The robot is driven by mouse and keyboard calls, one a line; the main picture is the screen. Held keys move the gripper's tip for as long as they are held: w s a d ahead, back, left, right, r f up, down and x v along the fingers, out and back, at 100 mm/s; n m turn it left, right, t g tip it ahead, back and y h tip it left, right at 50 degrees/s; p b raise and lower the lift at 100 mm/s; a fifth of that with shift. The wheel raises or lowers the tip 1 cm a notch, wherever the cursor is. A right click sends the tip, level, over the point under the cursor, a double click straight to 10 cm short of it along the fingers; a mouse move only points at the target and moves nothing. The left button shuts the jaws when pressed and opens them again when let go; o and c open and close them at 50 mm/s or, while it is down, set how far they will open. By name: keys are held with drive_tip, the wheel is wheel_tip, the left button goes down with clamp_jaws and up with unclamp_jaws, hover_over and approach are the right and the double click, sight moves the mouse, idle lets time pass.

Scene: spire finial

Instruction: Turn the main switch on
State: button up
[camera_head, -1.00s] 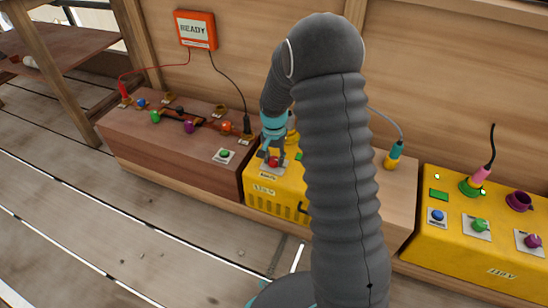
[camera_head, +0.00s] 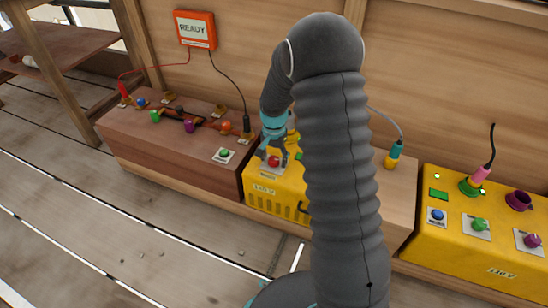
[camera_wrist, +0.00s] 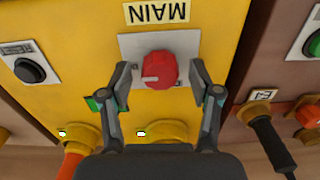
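The main switch is a red round knob (camera_wrist: 159,70) on a pale square plate (camera_wrist: 188,44), beside an upside-down "MAIN" label (camera_wrist: 156,12) in the wrist view. A white mark on the knob points left in that view. The knob also shows in the head view (camera_head: 274,161), on top of the middle yellow box (camera_head: 262,198). My gripper (camera_wrist: 160,72) is open, with one finger on each side of the knob. Gaps show between both fingertips and the knob. In the head view my gripper (camera_head: 274,150) is right over the switch, and my arm hides part of the box.
A brown box (camera_head: 165,160) with coloured knobs and plugs stands left. Another yellow box (camera_head: 455,245) with knobs stands right. An orange "READY" sign (camera_head: 195,30) hangs on the wooden wall. In the wrist view, a black plug (camera_wrist: 270,140) sits right of my fingers.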

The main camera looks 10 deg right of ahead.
sight(274, 159)
wheel_tip(274, 159, up, 12)
idle(0.6)
idle(0.5)
drive_tip(key=s+r+n+t+p, duration=0.2)
drive_tip(key=s+r+n+p, duration=0.1)
drive_tip(key=s+r, duration=0.8)
drive_tip(key=s+r+n+t+p, duration=0.3)
drive_tip(key=s+r, duration=0.8)
drive_tip(key=s, duration=0.8)
drive_tip(key=shift+s+n+t, duration=0.3)
drive_tip(key=shift+s+n, duration=0.05)
drive_tip(key=shift+n, duration=0.35)
drive_tip(key=shift+a, duration=0.1)
